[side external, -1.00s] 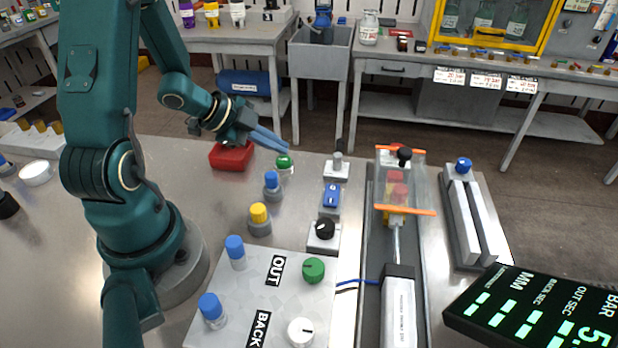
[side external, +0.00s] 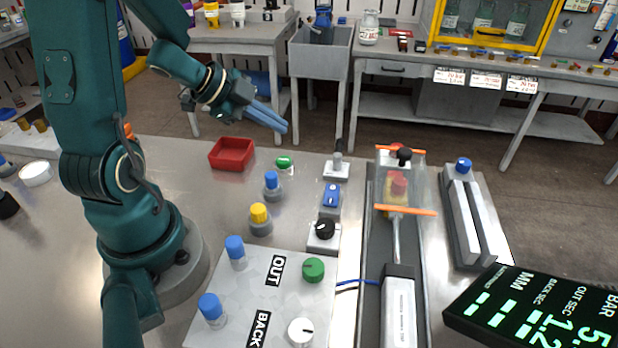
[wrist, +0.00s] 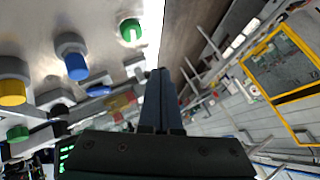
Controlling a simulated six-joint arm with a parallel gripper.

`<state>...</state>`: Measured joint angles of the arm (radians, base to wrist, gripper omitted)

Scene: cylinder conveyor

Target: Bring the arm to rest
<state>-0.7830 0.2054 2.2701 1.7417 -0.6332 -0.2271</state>
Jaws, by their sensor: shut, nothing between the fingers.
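My gripper (side external: 284,128) has blue fingers and is held in the air above the far edge of the steel table, clear of everything on it. Its fingers lie together and hold nothing. The wrist view shows the same closed fingers (wrist: 158,75) pointing away over the table's edge. Below and left of the gripper in the side view, an open red tray (side external: 231,154) sits on the table. A green-topped knob (side external: 284,162) stands just below the fingertips in the picture.
Blue (side external: 272,182) and yellow (side external: 259,213) knobs stand mid-table, near a control panel (side external: 262,300) marked OUT and BACK. A guarded conveyor cylinder (side external: 400,240) runs at right, beside a grey rail fixture (side external: 468,220) and a display (side external: 530,310). A sink (side external: 321,62) stands behind.

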